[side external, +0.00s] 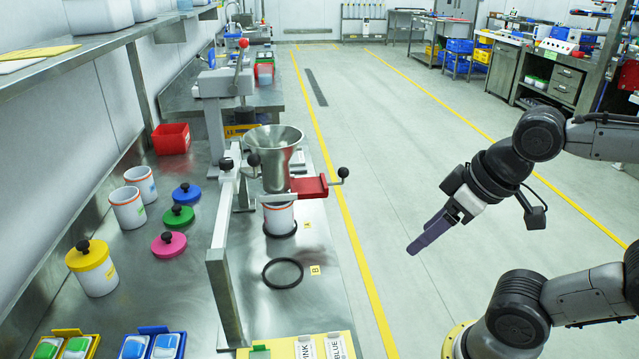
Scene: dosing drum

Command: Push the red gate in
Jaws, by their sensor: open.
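The red gate (309,188) is a flat red slide under the metal funnel (273,155). It sticks out to the right of the funnel and has a dark ball knob (342,173) at its outer end. A white canister (279,218) stands directly below the funnel, on the spot marked A. My gripper (412,250) is open and empty. It hangs over the floor to the right of the bench, apart from the gate and lower in the picture, with its purple fingers pointing down and left. The gap between the fingers is hard to see from this side.
An empty black ring (283,273) lies at spot B. A grey frame (222,260) stands left of the funnel. Colored lids (169,243), open white canisters (128,208) and a yellow-lidded canister (91,267) stand on the left of the bench. Space between gripper and gate looks clear.

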